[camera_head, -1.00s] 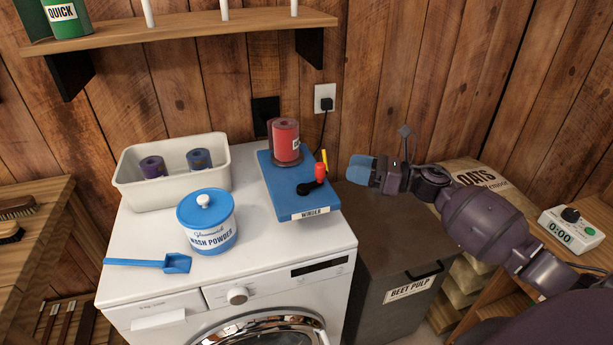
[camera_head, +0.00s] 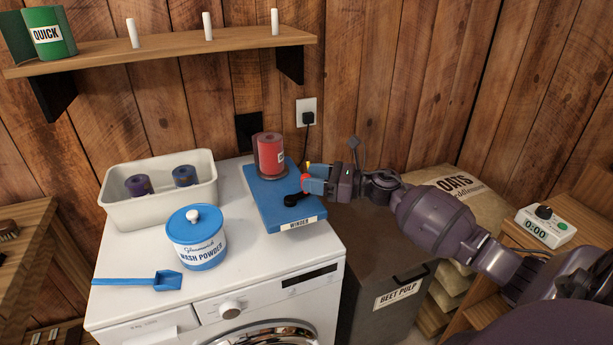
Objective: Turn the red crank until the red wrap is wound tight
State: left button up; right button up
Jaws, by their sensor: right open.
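The winder (camera_head: 262,193) is a blue board lying on the washing machine's white top. The red wrap (camera_head: 270,152) stands as a roll on its back end. The crank (camera_head: 294,199) is a black arm at the winder's front right with a red knob (camera_head: 305,185), which is partly hidden. My right gripper (camera_head: 313,180) comes in from the right with its blue fingers at the knob. It is open; I cannot tell whether the fingers touch the knob. My left gripper is not in view.
A blue-lidded wash powder tub (camera_head: 196,245), a blue scoop (camera_head: 150,281) and a cream bin (camera_head: 147,212) with two rolls stand left of the winder. A shelf (camera_head: 170,48) hangs above. A dark beet pulp bin (camera_head: 378,250) stands right, below my right arm.

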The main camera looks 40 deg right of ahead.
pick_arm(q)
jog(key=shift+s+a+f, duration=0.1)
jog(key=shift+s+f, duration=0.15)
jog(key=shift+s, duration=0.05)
pick_arm(e)
jog(key=shift+x, duration=1.05)
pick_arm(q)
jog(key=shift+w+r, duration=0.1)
pick_arm(e)
jog(key=shift+c, duration=0.5)
